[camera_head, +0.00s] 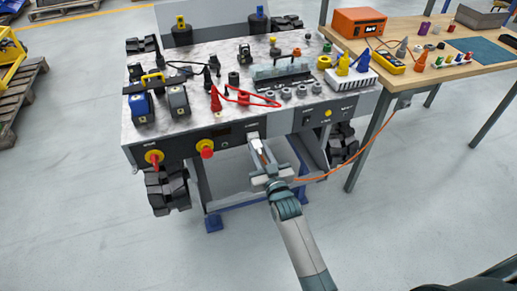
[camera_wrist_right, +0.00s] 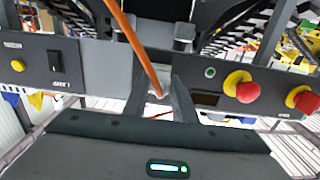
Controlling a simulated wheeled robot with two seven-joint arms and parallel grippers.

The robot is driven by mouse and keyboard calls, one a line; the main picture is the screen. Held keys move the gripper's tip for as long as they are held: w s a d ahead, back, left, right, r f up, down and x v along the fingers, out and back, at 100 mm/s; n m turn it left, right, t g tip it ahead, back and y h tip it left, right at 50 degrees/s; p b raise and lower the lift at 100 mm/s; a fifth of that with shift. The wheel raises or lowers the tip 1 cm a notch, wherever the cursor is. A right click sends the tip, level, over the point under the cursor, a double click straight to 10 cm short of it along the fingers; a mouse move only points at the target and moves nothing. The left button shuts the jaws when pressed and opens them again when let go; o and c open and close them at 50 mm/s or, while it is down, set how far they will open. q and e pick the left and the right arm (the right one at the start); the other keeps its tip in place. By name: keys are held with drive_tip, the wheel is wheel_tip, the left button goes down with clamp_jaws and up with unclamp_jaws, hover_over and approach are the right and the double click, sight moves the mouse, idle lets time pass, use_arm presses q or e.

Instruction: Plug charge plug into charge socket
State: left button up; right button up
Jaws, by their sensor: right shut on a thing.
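My right gripper (camera_head: 260,156) reaches up to the carrier's front panel, just right of the red knobs. It is shut on the charge plug, mostly hidden between the fingers. In the right wrist view the orange cable (camera_wrist_right: 136,42) runs down to a small pale end between the fingertips (camera_wrist_right: 160,98). In the head view the cable (camera_head: 350,160) trails right from the gripper. The charge socket seems to lie at the panel behind the fingertips and is hidden; I cannot tell whether the plug touches it. My left gripper is not in view.
The tracked carrier (camera_head: 135,127) bears cables, weights and several tools on its top. A red emergency stop (camera_head: 206,148) and a red-yellow knob (camera_head: 154,157) stick out left of my gripper. A wooden bench (camera_head: 470,70) with an orange box (camera_head: 358,22) stands at right. The floor in front is clear.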

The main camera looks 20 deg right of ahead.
drive_tip(key=shift+w, duration=0.3)
idle(0.5)
drive_tip(key=o, duration=1.2)
drive_tip(key=shift+c, duration=0.2)
drive_tip(key=shift+s, duration=0.15)
drive_tip(key=s, duration=1.7)
drive_tip(key=shift+d+b, duration=0.3)
